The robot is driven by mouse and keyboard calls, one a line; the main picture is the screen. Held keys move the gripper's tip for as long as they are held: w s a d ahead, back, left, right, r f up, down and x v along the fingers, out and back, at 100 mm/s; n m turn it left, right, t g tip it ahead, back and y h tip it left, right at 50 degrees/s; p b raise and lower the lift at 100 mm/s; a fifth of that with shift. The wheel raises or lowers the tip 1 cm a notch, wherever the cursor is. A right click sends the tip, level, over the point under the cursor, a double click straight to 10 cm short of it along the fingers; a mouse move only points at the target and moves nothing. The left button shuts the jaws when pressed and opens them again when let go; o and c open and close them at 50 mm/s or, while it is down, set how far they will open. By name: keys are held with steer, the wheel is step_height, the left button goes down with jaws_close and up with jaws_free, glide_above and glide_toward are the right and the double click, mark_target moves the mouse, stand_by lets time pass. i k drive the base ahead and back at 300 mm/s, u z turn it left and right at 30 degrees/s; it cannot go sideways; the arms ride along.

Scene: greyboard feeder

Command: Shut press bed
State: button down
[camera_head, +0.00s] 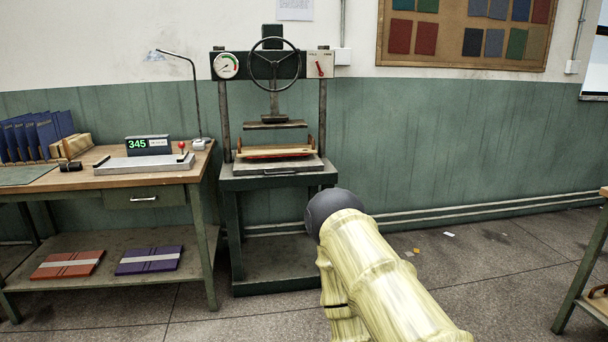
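The press (272,57) stands against the wall left of centre, on a dark green stand. Its handwheel (275,65) is at the top, and its platen (276,125) is raised, with a gap beneath it. The press bed (256,169) is a grey plate with a dark handle (282,172) on its front edge. A board stack with an orange-red layer (276,152) lies on the bed. The bed appears to stick out toward me, though how far is hard to tell. My arm reaches in from the bottom right, in front of the stand's right side. My gripper cannot be made out.
A workbench (180,175) adjoins the press on the left, with a scale (148,145) reading 345, a lamp and blue books. Red and purple books lie on its lower shelf. Another table (585,275) edges in at right. Floor between is clear except small scraps.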

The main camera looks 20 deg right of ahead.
mark_target(282, 165)
steer(key=u, duration=0.65)
steer(key=i, duration=1.4)
steer(key=z, duration=0.55)
steer(key=i, duration=0.55)
steer(key=z, duration=0.45)
